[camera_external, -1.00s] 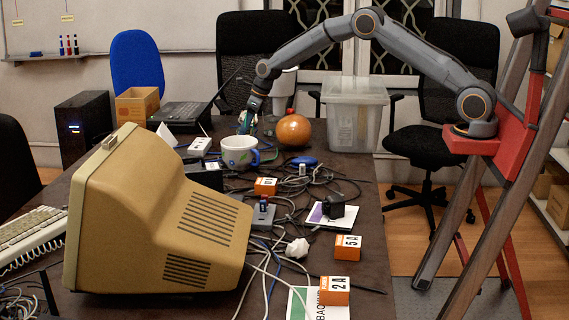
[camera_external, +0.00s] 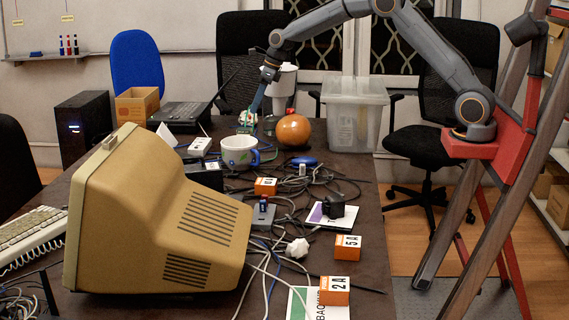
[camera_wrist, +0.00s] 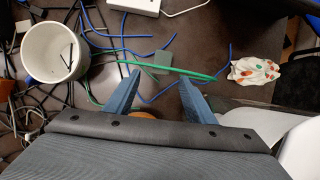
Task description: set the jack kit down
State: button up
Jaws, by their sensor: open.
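A small whitish bag with orange and green pieces, which looks like the jack kit (camera_wrist: 255,71), lies on the table in the wrist view, right of my gripper (camera_wrist: 159,76). My gripper is open, with nothing held between its blue fingers. A green cable and a small grey box show beyond and between the fingertips. In the external view my gripper (camera_external: 254,108) points down behind the mug (camera_external: 238,151), and the kit (camera_external: 246,118) shows small and partly hidden near the fingertips.
The white mug also shows in the wrist view (camera_wrist: 55,52), left of my fingers. Loose cables and orange boxes (camera_external: 347,248) crowd the table (camera_external: 362,190).

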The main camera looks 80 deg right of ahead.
jog(key=s+a+f+n+g, duration=0.1)
jog(key=s+a+n+g, duration=0.1)
jog(key=s+a+n, duration=1.55)
jog(key=s+a+f+n+g, duration=0.1)
jog(key=s+a+f+n, duration=0.1)
jog(key=s+n, duration=0.6)
jog(key=s+a+f+n+g, duration=0.1)
jog(key=s+a+n, duration=0.4)
jog(key=s, duration=1.2)
jog(key=f+n, duration=0.1)
jog(key=n, duration=0.2)
jog(key=shift+s+f+n, duration=0.2)
jog(key=shift+n, duration=0.15)
jog(key=a+r+p, duration=0.1)
jog(key=a+r+n+p, duration=0.1)
jog(key=a+p, duration=0.1)
jog(key=shift+s+a, duration=0.1)
jog(key=shift+s, duration=0.05)
